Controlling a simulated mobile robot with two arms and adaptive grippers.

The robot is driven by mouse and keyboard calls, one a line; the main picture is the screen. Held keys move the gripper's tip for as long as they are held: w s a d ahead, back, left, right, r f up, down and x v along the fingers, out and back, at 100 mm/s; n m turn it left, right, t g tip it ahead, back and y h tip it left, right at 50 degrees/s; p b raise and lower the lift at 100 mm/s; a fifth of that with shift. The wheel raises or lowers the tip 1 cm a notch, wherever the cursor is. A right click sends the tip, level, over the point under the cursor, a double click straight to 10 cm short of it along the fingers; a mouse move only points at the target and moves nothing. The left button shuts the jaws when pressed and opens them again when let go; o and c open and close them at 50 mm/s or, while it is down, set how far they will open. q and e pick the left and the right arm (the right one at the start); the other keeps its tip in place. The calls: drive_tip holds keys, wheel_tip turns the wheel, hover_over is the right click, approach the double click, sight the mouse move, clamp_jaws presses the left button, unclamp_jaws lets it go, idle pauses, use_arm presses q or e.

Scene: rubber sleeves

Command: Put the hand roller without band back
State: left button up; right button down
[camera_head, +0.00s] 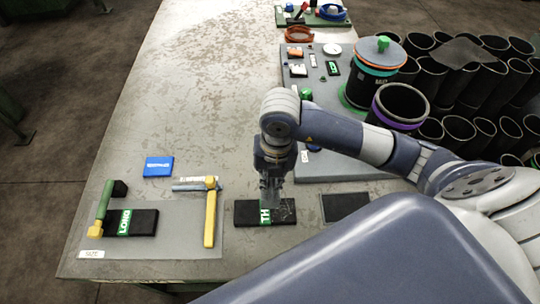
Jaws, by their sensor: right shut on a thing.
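A second roller with a green handle (104,200) and a yellow end lies at the mat's left, beside a black block labelled LONG (143,223). My right gripper (273,190) points down at a black block with a green TH label (247,214). It is shut and seems to grip this block; the contact is hard to make out. Which roller lacks a band is not clear. My left gripper is not in view.
A blue box (158,166) lies behind the mat (190,240). A flat dark plate (345,207) is right of the TH block. Black cylinders with coloured bands (398,104) and several open tubes (458,129) fill the right. The table's middle left is clear.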

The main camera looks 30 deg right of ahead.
drive_tip(key=w+d+f+p, duration=0.4)
drive_tip(key=w, duration=0.5)
drive_tip(key=shift+d+f, duration=0.2)
drive_tip(key=shift+d, duration=0.15)
drive_tip(key=shift+f, duration=0.2)
drive_tip(key=c, duration=1.6)
unclamp_jaws()
drive_tip(key=shift+c, duration=0.2)
drive_tip(key=shift+r, duration=0.1)
